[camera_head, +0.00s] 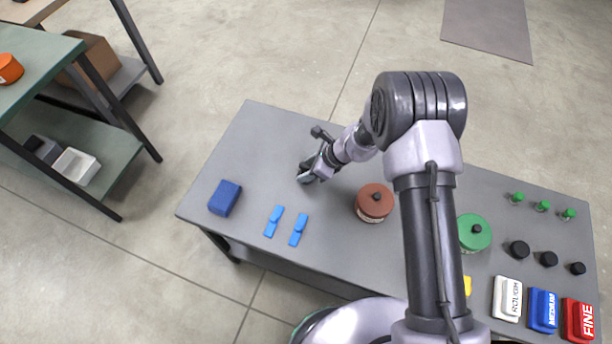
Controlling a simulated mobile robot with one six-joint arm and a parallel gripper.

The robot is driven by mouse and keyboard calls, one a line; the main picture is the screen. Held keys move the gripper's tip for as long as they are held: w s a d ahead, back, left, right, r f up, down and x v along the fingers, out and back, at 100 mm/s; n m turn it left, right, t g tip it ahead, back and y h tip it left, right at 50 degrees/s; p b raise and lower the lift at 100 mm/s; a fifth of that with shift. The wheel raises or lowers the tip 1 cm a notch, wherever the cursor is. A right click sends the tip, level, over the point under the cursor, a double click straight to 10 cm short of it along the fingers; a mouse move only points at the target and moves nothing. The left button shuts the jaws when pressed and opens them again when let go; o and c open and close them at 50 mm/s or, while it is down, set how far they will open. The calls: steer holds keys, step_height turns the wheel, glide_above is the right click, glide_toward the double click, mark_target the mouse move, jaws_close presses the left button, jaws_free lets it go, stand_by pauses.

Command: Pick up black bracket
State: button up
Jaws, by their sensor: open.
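My gripper (306,174) is low over the left-middle part of the grey table (262,135), pointing left and down. Its jaws are open. Dark shapes show at its fingertips, but I cannot tell whether they are only the fingers or also a black bracket. No black bracket stands out clearly elsewhere on the table. My arm covers part of the table right of the middle.
Near my gripper are a blue block (225,198), two light-blue pieces (273,221) (298,230) and a red-brown round container (374,202). Right of my arm are a green container (474,233), black knobs (519,249), green-topped pieces (542,206) and labelled blocks (543,311).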

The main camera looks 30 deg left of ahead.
steer(key=shift+a+f, duration=0.25)
steer(key=shift+f, duration=0.2)
steer(key=shift+r, duration=0.15)
steer(key=shift+c, duration=0.7)
jaws_close()
